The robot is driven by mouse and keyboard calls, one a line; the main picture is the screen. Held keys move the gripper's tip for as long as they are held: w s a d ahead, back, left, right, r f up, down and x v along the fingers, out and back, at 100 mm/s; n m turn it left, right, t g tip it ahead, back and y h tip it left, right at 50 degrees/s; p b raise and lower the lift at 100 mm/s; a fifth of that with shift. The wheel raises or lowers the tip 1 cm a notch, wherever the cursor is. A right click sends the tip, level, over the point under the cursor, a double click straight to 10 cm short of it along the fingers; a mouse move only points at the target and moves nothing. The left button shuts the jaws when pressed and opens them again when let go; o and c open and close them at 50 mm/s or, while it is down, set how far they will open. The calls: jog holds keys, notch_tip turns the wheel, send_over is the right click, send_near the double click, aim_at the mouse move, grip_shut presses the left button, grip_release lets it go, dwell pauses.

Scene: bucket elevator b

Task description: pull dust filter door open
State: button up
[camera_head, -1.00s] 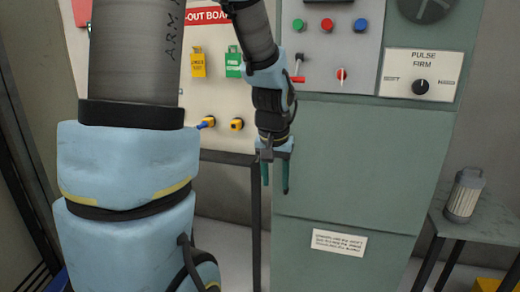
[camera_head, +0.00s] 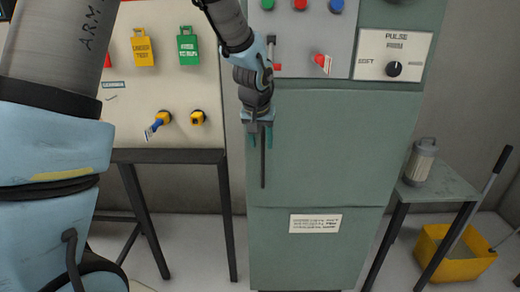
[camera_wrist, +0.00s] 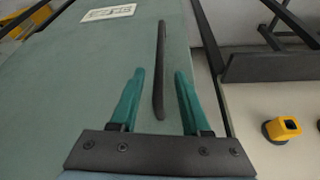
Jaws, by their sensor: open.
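The dust filter door is a grey-green panel (camera_head: 340,150) on the cabinet front, and it looks closed. Its handle is a dark vertical bar (camera_head: 263,165) near the panel's left edge. My gripper (camera_head: 262,138) hangs in front of the handle's upper part, fingers pointing down. In the wrist view the two green fingers (camera_wrist: 158,98) are apart, and the dark handle (camera_wrist: 160,70) shows between and beyond them. I see no contact between fingers and handle. My gripper hides the handle's top in the head view.
A control panel with buttons (camera_head: 300,40) and a pulse dial plate (camera_head: 393,55) sit above the door. A lock-out board (camera_head: 165,85) stands left over a dark-framed table (camera_head: 170,156). At right are a small table (camera_head: 450,185) with a filter canister (camera_head: 421,160) and a yellow bucket (camera_head: 455,255).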

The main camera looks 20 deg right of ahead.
aim_at(262, 148)
jog(key=shift+p+x, duration=0.5)
jog(key=shift+x, duration=2.15)
jog(key=shift+c, duration=0.3)
grip_shut()
